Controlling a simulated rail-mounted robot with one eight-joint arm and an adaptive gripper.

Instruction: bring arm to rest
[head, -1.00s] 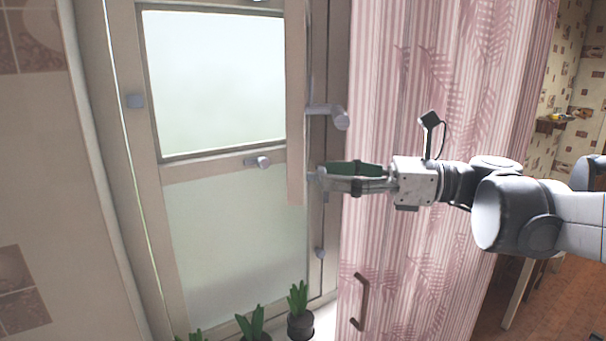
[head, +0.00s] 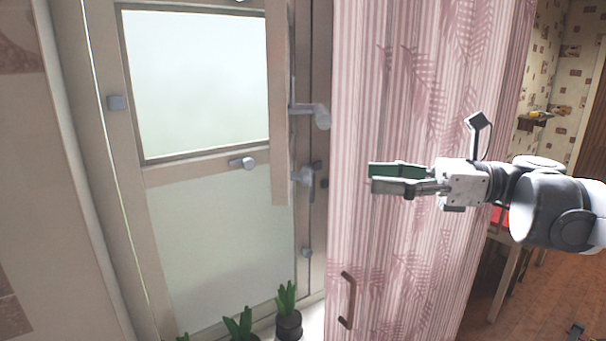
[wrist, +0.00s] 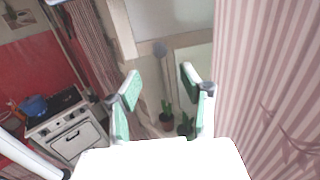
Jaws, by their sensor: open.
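My gripper (head: 372,178) is in front of the pink striped panel (head: 375,60) in the head view, pointing left toward the door. Its fingers have green pads. In the wrist view, the gripper (wrist: 160,85) shows its two fingers spread apart with nothing between them. It is apart from the door handle (head: 308,110) and the latch knob (head: 303,176), which lie to its left. My arm reaches in from the right edge.
A door with frosted glass (head: 200,85) stands at left. Potted plants (head: 288,312) stand at its foot. The striped panel has a brown pull handle (head: 347,300). A white stove (wrist: 75,130) with a blue pot (wrist: 36,106) shows in the wrist view.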

